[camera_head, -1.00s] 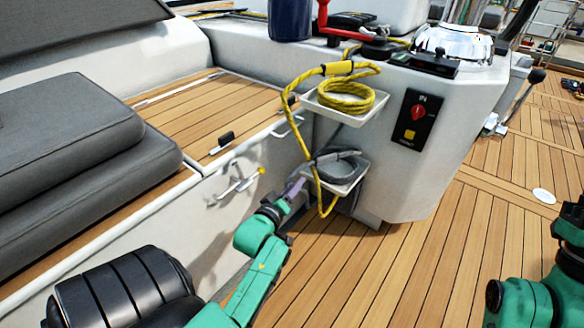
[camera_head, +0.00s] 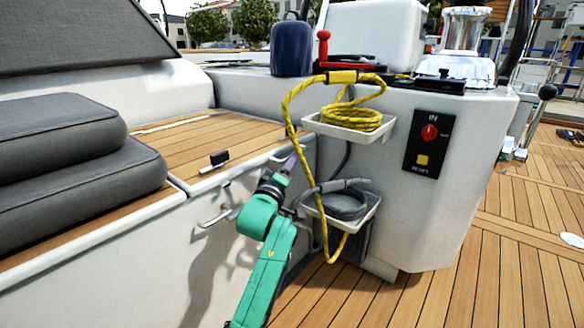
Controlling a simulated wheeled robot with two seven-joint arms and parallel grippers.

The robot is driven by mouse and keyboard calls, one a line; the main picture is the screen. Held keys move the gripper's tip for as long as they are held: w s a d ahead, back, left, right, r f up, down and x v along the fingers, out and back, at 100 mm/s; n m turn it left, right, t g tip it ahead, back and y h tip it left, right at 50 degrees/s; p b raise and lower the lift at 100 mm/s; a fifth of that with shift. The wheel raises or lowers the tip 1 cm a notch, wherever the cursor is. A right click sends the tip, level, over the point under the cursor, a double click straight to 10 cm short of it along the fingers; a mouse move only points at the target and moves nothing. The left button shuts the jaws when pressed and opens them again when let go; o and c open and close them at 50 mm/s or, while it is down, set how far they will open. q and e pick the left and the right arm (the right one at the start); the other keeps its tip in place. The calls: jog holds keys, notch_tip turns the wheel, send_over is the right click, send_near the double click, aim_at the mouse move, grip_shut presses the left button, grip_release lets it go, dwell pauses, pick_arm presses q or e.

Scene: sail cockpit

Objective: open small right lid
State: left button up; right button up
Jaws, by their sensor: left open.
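The small right lid (camera_head: 222,142) is a wood-slatted seat panel with a pale rim, right of the grey cushions. It lies flat and looks closed. A small black latch (camera_head: 216,160) sits near its front edge. My left gripper (camera_head: 297,157) is raised beside the lid's front right corner, close to a pale handle on the front face there. The gripper is open; its fingers are small and partly blend with the handle, so I cannot tell whether they touch it. My right gripper is out of view.
Two white trays hold a yellow rope (camera_head: 352,117) and a grey rope (camera_head: 345,205) just right of my left gripper. The yellow rope hangs down between them. Metal hooks (camera_head: 217,215) stick out of the front wall. Open deck (camera_head: 470,285) lies at the right.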

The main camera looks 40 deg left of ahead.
pick_arm(q)
jog(key=shift+w+a+r, duration=0.1)
jog(key=shift+w+a, duration=0.1)
jog(key=shift+w, duration=0.25)
jog(key=shift+c, duration=0.3)
grip_shut()
dwell(0.9)
